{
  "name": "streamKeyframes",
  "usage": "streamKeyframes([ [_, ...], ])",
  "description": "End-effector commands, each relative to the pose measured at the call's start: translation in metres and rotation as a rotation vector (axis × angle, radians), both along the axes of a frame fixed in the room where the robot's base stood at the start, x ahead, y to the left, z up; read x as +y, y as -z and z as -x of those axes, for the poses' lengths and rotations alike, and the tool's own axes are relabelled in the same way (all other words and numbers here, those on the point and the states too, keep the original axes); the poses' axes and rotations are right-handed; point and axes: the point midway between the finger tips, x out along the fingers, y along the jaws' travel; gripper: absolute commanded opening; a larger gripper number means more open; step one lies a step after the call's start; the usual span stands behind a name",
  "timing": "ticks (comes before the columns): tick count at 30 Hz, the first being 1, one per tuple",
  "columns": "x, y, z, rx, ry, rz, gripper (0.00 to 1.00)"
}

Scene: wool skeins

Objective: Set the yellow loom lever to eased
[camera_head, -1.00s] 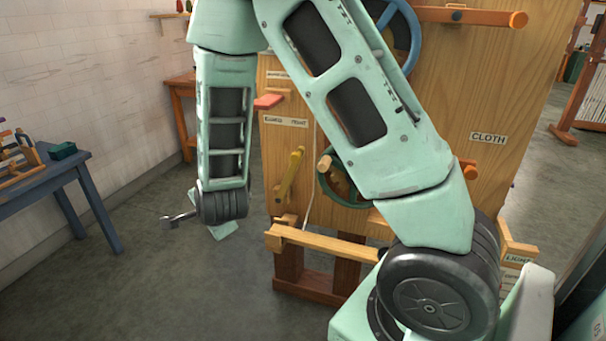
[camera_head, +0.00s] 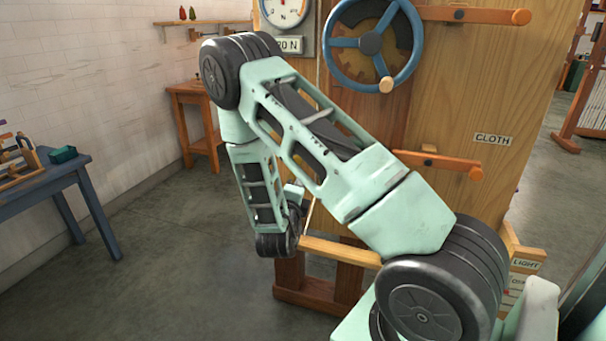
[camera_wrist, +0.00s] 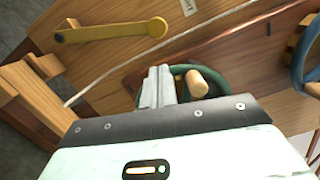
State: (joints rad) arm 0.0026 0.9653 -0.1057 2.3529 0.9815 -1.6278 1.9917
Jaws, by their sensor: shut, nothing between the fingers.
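The yellow loom lever (camera_wrist: 110,32) shows in the wrist view at the upper left, a flat bar with a round knob at its right end. It stands apart from my gripper. In the head view my arm hides the lever. My gripper (camera_wrist: 158,72) is shut and empty, its fingers together in front of the wooden panel, below and close to the knob end of the lever in the picture. A small label (camera_wrist: 188,7) is partly in view above the lever; I cannot read it.
A dark green wheel (camera_wrist: 180,72) with a wooden handle (camera_wrist: 200,83) is close behind and right of my fingertips. A pale cord (camera_wrist: 150,48) crosses between lever and fingers. A blue handwheel (camera_head: 372,44) and wooden pegs stick out from the loom. A blue table (camera_head: 45,185) stands left.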

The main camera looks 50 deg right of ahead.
Motion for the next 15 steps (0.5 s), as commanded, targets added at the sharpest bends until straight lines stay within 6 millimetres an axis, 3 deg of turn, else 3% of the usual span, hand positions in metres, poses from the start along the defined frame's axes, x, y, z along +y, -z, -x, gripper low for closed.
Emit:
streamKeyframes([
  [15,-0.069,-0.004,-0.040,0.000,0.001,0.001,0.00],
])
